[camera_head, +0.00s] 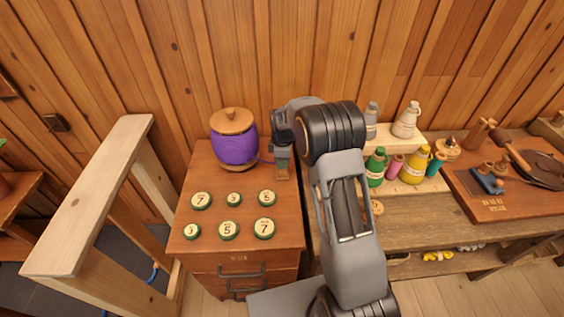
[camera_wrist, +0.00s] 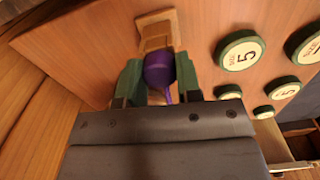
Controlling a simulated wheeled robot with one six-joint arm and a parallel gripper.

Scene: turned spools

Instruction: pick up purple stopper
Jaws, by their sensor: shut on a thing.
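The purple stopper (camera_wrist: 159,72) shows in the wrist view as a small rounded purple piece with a thin purple strip hanging from it. My gripper (camera_wrist: 158,66) is shut on it, with one green finger on each side. A small square wooden piece (camera_wrist: 154,28) lies just beyond the stopper; I cannot tell whether they touch. In the head view my gripper (camera_head: 282,158) is over the right back part of the wooden cabinet top, and the stopper cannot be made out there.
A purple jar with a wooden lid (camera_head: 235,148) stands close left of my gripper. Several green-rimmed numbered discs (camera_head: 228,230) lie on the cabinet top (camera_head: 190,175) in front. Bottles and spools (camera_head: 412,167) stand on the bench at right. A wooden rail (camera_head: 90,195) is at left.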

